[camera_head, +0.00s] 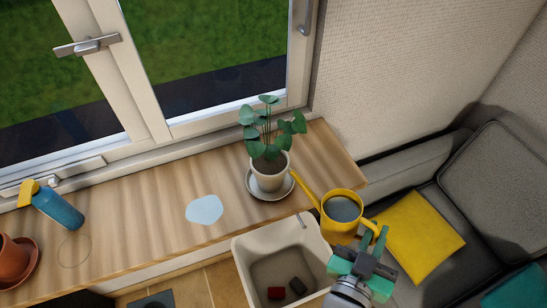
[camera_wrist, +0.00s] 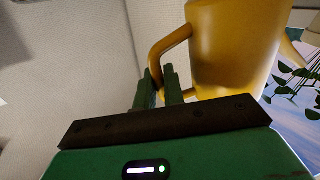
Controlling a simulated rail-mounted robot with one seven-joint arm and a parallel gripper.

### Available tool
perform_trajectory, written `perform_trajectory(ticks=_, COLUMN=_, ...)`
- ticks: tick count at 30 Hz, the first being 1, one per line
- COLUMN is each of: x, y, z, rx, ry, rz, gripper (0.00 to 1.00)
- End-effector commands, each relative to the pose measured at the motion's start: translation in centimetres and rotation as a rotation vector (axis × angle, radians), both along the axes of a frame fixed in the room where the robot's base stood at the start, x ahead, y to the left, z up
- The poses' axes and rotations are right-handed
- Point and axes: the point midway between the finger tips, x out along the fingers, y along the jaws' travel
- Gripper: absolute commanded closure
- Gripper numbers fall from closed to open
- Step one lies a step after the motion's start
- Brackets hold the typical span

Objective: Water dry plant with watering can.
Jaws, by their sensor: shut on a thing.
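The yellow watering can (camera_head: 341,219) is held up at the right end of the wooden sill, with water visible in its open top. Its spout points up and left toward the potted plant. My gripper (camera_head: 375,236) is shut on the can's handle, which also shows between the fingers in the wrist view (camera_wrist: 174,42). The can body (camera_wrist: 235,45) looks nearly upright. The plant (camera_head: 270,135) has green leaves and stands in a white pot (camera_head: 268,174) on a saucer (camera_head: 254,191). The spout tip is close to the pot's right side; I cannot tell whether they touch.
A bin (camera_head: 243,258) with a red and a dark item stands below the sill's front edge. A pale blue puddle-like patch (camera_head: 204,209), a blue spray bottle (camera_head: 58,208) and a terracotta pot (camera_head: 13,252) are on the sill. A grey sofa with a yellow cushion (camera_head: 418,236) is at right.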

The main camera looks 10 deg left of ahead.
Motion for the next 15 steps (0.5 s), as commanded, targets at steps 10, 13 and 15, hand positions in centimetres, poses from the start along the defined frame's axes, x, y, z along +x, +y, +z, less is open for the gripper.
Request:
perform_trajectory(ticks=10, x=0.18, y=0.22, z=0.51, rx=-0.017, ry=0.008, rz=0.001, gripper=1.0)
perform_trajectory(ticks=13, x=0.21, y=0.24, z=0.6, rx=-0.024, ry=0.011, rz=0.0, gripper=1.0)
perform_trajectory(ticks=15, x=0.17, y=0.25, z=0.67, rx=-0.027, ry=0.014, rz=0.0, gripper=1.0)
